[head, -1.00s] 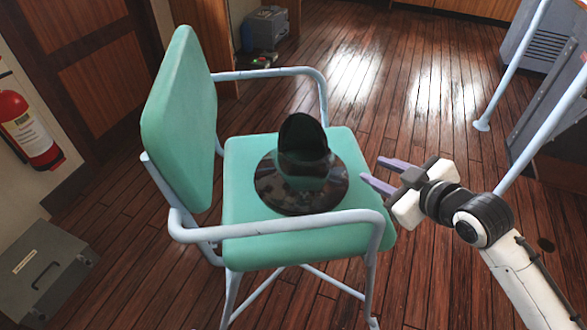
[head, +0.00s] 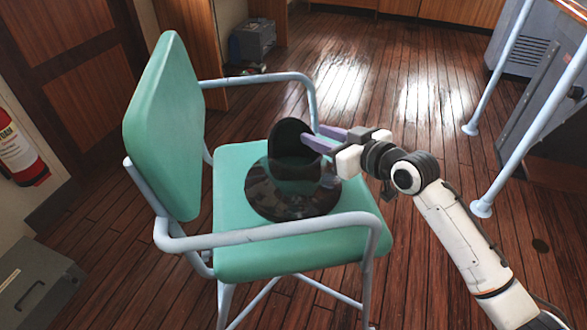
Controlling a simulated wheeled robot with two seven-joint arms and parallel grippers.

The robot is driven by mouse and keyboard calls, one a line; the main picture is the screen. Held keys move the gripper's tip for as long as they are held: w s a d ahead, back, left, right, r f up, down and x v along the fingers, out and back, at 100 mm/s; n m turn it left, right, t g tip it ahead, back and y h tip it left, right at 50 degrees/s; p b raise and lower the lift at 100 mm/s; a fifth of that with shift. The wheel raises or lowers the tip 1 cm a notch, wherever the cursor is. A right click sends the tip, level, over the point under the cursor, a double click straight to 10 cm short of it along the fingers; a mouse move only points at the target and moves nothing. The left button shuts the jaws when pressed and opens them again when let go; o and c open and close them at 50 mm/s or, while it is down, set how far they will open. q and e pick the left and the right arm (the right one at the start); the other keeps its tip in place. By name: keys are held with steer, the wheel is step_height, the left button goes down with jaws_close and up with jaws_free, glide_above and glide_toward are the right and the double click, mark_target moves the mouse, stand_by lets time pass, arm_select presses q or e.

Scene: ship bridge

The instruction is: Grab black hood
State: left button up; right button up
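The black hood (head: 290,138) stands upright at the middle of a dark, glossy round base with a wide brim (head: 278,202). Both sit on the green seat of a chair (head: 232,245). My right gripper (head: 312,138) comes in from the right, with its two purple fingers pointing left at the hood's right edge. The fingers are apart, with a gap between them. The fingertips are at or very near the hood; I cannot tell whether they touch it. My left gripper is not in the head view.
The chair's pale blue armrests (head: 265,233) rise on the near and far sides of the seat, and its green backrest (head: 165,125) stands at left. A grey box (head: 35,285) and a fire extinguisher (head: 18,150) are at left. Pale rails (head: 530,115) stand at right.

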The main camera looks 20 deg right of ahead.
steer(key=shift+x, duration=0.8)
jaws_close()
stand_by(0.7)
steer(key=shift+r, duration=0.15)
